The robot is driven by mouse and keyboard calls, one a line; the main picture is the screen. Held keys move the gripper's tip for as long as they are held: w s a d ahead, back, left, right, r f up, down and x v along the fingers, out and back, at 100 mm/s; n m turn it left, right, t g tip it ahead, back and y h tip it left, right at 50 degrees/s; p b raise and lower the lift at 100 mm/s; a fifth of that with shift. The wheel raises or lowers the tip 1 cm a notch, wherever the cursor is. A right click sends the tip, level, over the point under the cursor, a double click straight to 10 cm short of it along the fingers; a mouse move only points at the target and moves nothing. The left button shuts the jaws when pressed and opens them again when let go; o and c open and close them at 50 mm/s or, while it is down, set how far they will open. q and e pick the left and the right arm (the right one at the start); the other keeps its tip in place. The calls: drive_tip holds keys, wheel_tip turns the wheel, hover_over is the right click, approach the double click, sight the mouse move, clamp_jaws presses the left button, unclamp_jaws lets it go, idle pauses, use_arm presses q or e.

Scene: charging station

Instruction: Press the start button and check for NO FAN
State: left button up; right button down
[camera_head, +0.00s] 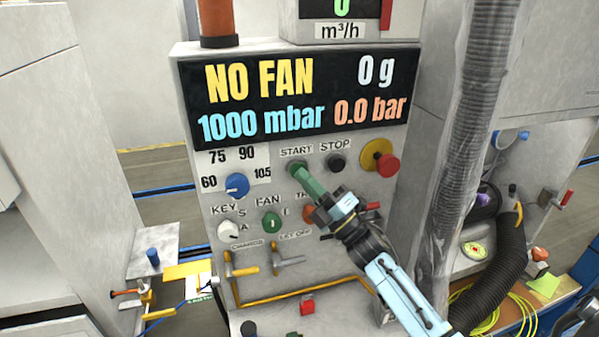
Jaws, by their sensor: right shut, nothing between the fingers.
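The charging station's display (300,95) reads NO FAN in yellow, with 0 g, 1000 mbar and 0.0 bar. The green start button (296,166) sits under the START label on the grey panel. My right gripper (307,184) comes in from the lower right, shut and empty, with its green fingertips at the start button. They appear to touch it or sit just in front of it; I cannot tell how far it is pressed. The fingers cover part of the button. My left gripper is not in view.
A black stop button (335,162) and a red emergency knob (387,165) sit to the right. Below are a blue dial (237,185), a white key knob (229,230) and a green fan knob (271,222). A ribbed hose (466,130) hangs at the right.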

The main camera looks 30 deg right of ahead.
drive_tip(key=shift+s+a+p, duration=0.15)
drive_tip(key=shift+s+p, duration=0.15)
drive_tip(key=shift+s, duration=0.5)
drive_tip(key=s+p, duration=0.1)
drive_tip(key=s, duration=0.1)
drive_tip(key=s+a, duration=0.1)
drive_tip(key=s, duration=0.1)
drive_tip(key=shift+s+a+p, duration=0.1)
drive_tip(key=shift+s+p, duration=0.25)
drive_tip(key=shift+s, duration=0.05)
idle(0.5)
